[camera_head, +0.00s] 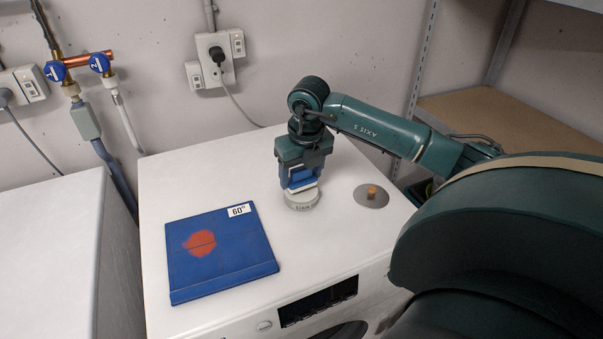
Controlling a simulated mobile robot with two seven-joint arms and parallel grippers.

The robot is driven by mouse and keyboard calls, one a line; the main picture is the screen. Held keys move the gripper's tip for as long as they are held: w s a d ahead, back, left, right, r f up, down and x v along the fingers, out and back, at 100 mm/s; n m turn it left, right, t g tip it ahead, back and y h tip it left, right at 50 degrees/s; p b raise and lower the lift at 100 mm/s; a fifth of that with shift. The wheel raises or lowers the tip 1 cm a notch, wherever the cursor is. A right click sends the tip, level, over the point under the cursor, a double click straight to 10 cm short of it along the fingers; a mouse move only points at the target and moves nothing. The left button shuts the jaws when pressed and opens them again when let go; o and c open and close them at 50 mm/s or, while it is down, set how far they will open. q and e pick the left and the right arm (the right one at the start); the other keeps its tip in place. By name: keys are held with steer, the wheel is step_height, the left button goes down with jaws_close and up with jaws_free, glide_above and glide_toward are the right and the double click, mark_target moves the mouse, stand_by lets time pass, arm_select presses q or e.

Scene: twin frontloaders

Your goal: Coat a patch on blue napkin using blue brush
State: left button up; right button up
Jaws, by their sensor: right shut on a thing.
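The blue napkin (222,275) lies flat and folded on the white machine top, with an orange-red patch (200,243) on it and a white "60°" tag at its upper right corner. My right gripper (302,172) points down to the right of the napkin. It is shut on the blue brush (300,180), whose body is partly hidden by the jaws. The brush's pale lower end is at the mouth of a small round grey pot (302,204) with lettering on its side. I cannot tell how deep the brush is in it. My left gripper is out of view.
A grey disc with a cork-coloured knob (371,197) lies right of the pot. The washing machine top (200,180) is clear behind the napkin. A second white machine (50,250) stands at left across a narrow gap. Pipes and sockets are on the wall behind.

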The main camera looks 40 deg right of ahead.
mark_target(298, 168)
steer(key=shift+r+p, duration=1.7)
steer(key=shift+r, duration=1)
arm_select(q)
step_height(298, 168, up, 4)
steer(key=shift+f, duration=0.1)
arm_select(e)
steer(key=shift+a+n, duration=0.3)
steer(key=shift+n, duration=0.2)
arm_select(q)
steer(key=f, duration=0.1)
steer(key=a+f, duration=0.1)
steer(key=p, duration=0.1)
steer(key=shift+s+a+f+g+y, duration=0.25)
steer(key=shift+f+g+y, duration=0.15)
arm_select(e)
steer(key=s+a+m+g, duration=0.1)
steer(key=s+a+m, duration=0.2)
steer(key=a+m, duration=0.6)
steer(key=s+a+r+m+g, duration=0.1)
steer(key=a+m, duration=0.8)
steer(key=m, duration=1.6)
steer(key=shift+s+a+g, duration=0.3)
steer(key=shift+s+g, duration=0.5)
steer(key=shift+s, duration=0.35)
